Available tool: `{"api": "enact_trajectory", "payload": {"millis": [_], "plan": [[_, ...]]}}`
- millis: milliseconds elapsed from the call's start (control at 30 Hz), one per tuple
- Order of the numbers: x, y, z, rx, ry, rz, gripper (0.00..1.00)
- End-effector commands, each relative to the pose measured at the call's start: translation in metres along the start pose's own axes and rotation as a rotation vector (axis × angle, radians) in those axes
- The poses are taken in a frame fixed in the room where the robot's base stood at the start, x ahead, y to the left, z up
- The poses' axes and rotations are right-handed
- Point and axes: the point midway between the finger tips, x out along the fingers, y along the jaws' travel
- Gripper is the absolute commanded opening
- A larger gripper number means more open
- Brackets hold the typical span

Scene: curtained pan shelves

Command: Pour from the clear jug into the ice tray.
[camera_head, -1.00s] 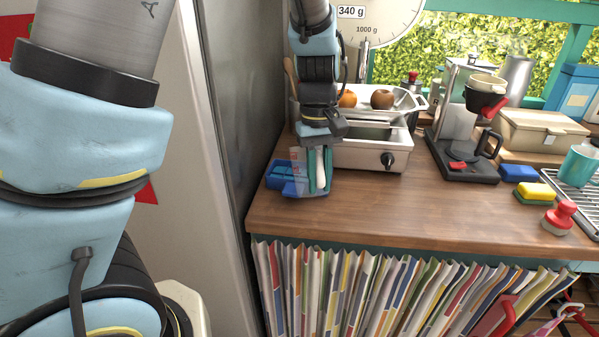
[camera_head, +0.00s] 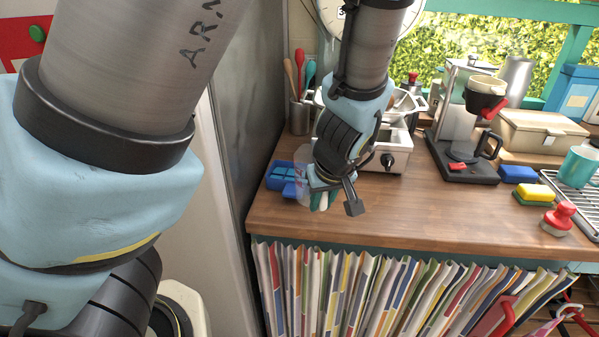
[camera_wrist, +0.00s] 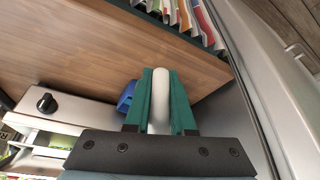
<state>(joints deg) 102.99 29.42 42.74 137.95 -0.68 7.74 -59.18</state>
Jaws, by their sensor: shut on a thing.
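The clear jug (camera_head: 303,184) is see-through and hard to make out at the left of my gripper, above the front right part of the blue ice tray (camera_head: 281,174). My gripper (camera_head: 324,201) has green fingers and is shut on the jug's white handle. In the wrist view the white handle (camera_wrist: 160,98) sits between the fingers (camera_wrist: 160,104), and the jug's body cannot be made out. A bit of the ice tray (camera_wrist: 126,96) shows beside the fingers. The wrist is tilted and hides part of the tray. I cannot see any liquid clearly.
The tray lies on the wooden counter (camera_head: 400,210) near its left end, close to a grey panel (camera_head: 246,110). A utensil pot (camera_head: 300,117) and a steel cooker (camera_head: 396,150) stand behind. A coffee maker (camera_head: 462,160) is to the right. The counter's front middle is clear.

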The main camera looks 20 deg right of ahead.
Motion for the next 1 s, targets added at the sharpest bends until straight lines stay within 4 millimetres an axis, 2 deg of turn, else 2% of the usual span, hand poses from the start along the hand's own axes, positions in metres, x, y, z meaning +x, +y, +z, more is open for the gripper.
{"api": "enact_trajectory", "payload": {"millis": [267,633,1000], "plan": [[-0.002,0.001,-0.001,0.000,0.000,0.002,0.00],[-0.027,0.001,-0.011,0.000,0.000,0.003,0.00],[-0.026,0.002,-0.013,0.000,-0.002,0.000,0.00]]}}
